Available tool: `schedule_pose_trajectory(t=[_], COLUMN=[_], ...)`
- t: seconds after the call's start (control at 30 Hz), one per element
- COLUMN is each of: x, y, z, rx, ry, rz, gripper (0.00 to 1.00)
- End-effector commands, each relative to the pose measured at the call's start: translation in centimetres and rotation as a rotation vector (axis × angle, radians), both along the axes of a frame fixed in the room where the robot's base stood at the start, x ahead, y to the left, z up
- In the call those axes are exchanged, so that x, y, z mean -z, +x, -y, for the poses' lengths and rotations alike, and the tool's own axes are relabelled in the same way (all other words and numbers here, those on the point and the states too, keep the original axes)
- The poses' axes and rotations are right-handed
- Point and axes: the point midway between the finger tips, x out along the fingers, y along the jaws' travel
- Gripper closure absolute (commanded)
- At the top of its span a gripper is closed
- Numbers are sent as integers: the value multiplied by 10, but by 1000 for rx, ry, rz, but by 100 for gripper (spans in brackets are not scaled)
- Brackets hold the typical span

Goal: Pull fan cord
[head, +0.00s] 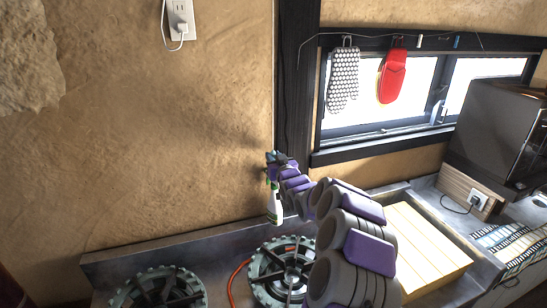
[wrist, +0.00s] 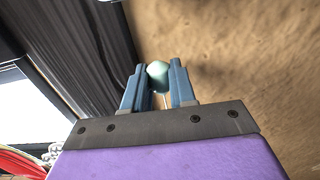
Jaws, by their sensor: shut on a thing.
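My gripper (wrist: 158,80) has its two blue-grey fingers closed around a small pale teal rounded knob in the wrist view (wrist: 158,68). In the head view my gripper (head: 271,158) is at the far end of my purple and grey arm, in front of the clay wall beside the dark post. The knob is too small to make out there. No fan is in view.
A white and green bottle (head: 275,207) shows just below my gripper. Two stove burners (head: 285,273) are on the counter below. An oven mitt (head: 391,76) and a dotted mitt (head: 343,80) hang at the window. A wooden board (head: 420,245) lies right of my arm.

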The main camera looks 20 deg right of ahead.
Motion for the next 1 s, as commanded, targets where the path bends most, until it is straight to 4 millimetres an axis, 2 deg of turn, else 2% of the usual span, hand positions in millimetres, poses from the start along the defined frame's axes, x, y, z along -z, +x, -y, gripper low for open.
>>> schedule_pose_trajectory(t=[0.2,0.97,1.0], x=[5,-6,-6], y=[0,0,0], z=[0,0,0], rx=[1,0,0], ry=[0,0,0], rz=[-2,-1,-1], gripper=[89,89,73])
